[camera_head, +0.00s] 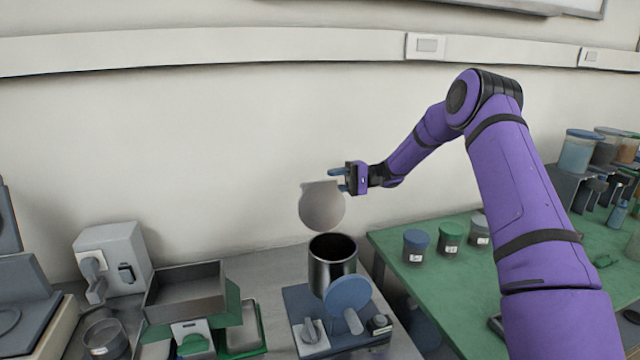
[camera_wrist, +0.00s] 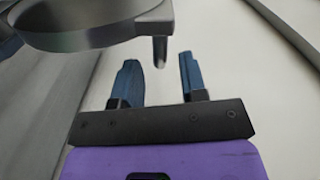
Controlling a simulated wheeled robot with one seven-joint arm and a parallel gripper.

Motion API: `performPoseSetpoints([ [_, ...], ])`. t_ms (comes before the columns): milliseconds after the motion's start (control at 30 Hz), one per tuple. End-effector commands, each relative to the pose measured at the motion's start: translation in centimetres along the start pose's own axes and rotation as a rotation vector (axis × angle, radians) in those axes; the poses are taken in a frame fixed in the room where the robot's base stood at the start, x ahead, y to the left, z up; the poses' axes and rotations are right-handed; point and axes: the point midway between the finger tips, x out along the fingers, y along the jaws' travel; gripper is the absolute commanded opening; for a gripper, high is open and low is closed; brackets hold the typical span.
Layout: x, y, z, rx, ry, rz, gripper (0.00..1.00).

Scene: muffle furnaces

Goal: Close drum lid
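The drum (camera_head: 332,266) is a dark metallic cylinder with its open top facing up, on a blue-grey base (camera_head: 310,300). The lid (camera_head: 321,208) is a round grey disc, upright above and behind the drum's mouth, with a flat tab at its top edge. In the wrist view the lid (camera_wrist: 90,35) fills the upper left, and its tab hangs down toward the gap between my fingers. My gripper (camera_head: 337,180) is open, its blue fingers apart beside the tab at the lid's upper right. Whether a finger touches the tab I cannot tell; the fingers (camera_wrist: 160,80) also show in the wrist view.
A round blue knob or disc (camera_head: 347,293) stands in front of the drum. A grey tray (camera_head: 186,293) and a white device (camera_head: 112,255) stand to the left. A green table (camera_head: 450,275) with several lidded jars is at the right. The wall is close behind.

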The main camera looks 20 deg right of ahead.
Motion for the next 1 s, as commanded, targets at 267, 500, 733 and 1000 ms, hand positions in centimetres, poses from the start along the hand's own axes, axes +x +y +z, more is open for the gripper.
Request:
performPoseSetpoints([
  [267, 3.8, 0.0, 0.0, 0.0, -0.002, 0.002, 0.39],
  [500, 4.6, 0.0, 0.0, 0.0, 0.001, 0.001, 0.39],
  [733, 4.6, 0.0, 0.0, 0.0, 0.001, 0.001, 0.32],
  [1000, 4.6, 0.1, 0.0, 0.001, 0.0, 0.001, 0.0],
])
